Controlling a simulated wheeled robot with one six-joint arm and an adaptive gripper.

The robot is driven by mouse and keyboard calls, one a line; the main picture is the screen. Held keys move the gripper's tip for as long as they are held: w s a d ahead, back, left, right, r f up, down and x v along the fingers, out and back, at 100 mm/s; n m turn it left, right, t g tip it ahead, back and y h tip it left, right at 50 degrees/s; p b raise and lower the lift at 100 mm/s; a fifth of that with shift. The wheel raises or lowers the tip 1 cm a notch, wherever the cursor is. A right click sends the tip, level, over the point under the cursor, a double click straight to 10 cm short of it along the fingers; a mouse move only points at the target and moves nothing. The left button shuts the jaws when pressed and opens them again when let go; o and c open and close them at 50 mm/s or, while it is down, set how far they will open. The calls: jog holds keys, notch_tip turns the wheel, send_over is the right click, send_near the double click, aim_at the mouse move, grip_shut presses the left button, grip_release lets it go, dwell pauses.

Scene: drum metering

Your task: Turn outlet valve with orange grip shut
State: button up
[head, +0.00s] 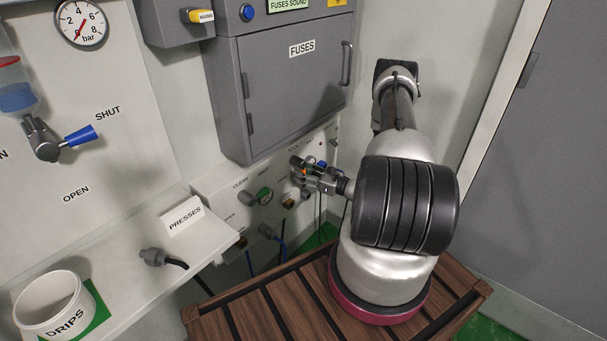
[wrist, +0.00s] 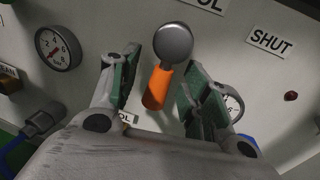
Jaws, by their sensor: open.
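The outlet valve shows in the wrist view as a round grey hub (wrist: 173,42) with an orange grip (wrist: 157,88) pointing down and slightly left. My gripper (wrist: 160,85) is open, with one green-padded finger on each side of the orange grip. Gaps show between the grip and both fingers. In the head view my gripper (head: 313,178) is at the low panel under the fuse cabinet; the valve there is mostly hidden behind it. A SHUT label (wrist: 270,40) is up and right of the hub.
In the wrist view a gauge (wrist: 58,48) is at left and another is partly hidden behind the right finger. A grey plug with a blue cable (wrist: 40,120) is at lower left. In the head view the fuse cabinet (head: 280,95) overhangs the panel, and a shelf (head: 130,262) stands left.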

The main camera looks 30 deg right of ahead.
jog(key=c, duration=1)
jog(key=shift+c, duration=0.2)
jog(key=shift+d+n, duration=0.1)
jog(key=shift+n, duration=0.2)
jog(key=n, duration=0.1)
jog(key=d+n, duration=0.1)
jog(key=n, duration=0.2)
jog(key=shift+w+d+r+g+h, duration=0.2)
jog(key=shift+w+g+h, duration=0.1)
jog(key=shift+h, duration=0.1)
jog(key=shift+w+d+r+n+h, duration=0.1)
jog(key=shift+d+r+n+h, duration=0.35)
jog(key=shift+n, duration=1.4)
jog(key=shift+w+d+r+n+h, duration=0.15)
jog(key=shift+r+n+h, duration=0.5)
jog(key=shift+n, duration=1.25)
jog(key=shift+w+d+r+n+h, duration=0.1)
jog(key=shift+d+r+n+h, duration=0.45)
jog(key=shift+n, duration=1.3)
jog(key=shift+a+r, duration=0.1)
jog(key=shift+a, duration=0.05)
